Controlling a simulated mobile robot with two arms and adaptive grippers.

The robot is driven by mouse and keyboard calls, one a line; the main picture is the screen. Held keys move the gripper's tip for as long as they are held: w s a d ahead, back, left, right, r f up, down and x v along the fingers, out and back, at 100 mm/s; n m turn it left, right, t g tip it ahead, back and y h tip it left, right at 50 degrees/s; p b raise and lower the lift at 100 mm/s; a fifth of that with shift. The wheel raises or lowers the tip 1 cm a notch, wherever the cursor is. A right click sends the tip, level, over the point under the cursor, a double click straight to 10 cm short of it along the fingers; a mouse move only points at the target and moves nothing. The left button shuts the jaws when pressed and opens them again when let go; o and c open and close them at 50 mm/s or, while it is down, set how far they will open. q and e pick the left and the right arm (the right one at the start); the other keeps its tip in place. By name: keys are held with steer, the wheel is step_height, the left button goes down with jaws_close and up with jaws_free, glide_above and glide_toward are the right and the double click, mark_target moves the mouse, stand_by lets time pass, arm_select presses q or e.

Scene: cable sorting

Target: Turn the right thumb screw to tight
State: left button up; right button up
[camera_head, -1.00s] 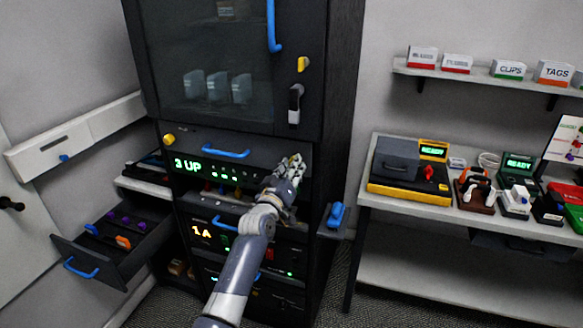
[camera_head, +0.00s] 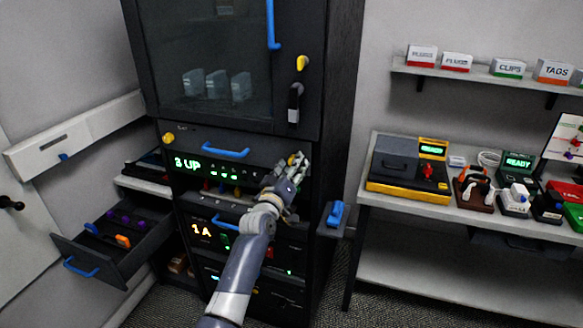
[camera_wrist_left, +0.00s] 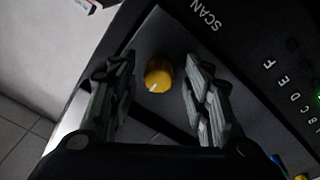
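The right thumb screw (camera_wrist_left: 158,75) is a yellow ribbed knob with a white mark, in the left wrist view on a dark panel. My left gripper (camera_wrist_left: 161,90) is open, with one finger on each side of the knob and a gap to both. In the head view my left gripper (camera_head: 298,164) is at the right end of the panel marked "3 UP" (camera_head: 208,163) and hides the right screw. A matching yellow left thumb screw (camera_head: 168,138) shows at the panel's upper left. My right gripper is not in view.
A blue handle (camera_head: 228,153) is on the panel's front. An open drawer (camera_head: 128,262) stands out at lower left. A small side shelf with a blue item (camera_head: 336,213) is right of the rack. A table (camera_head: 450,211) with devices is at the right.

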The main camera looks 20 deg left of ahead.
arm_select(q)
steer(key=s, duration=1.2)
steer(key=shift+a+f, duration=0.2)
steer(key=shift+f, duration=0.25)
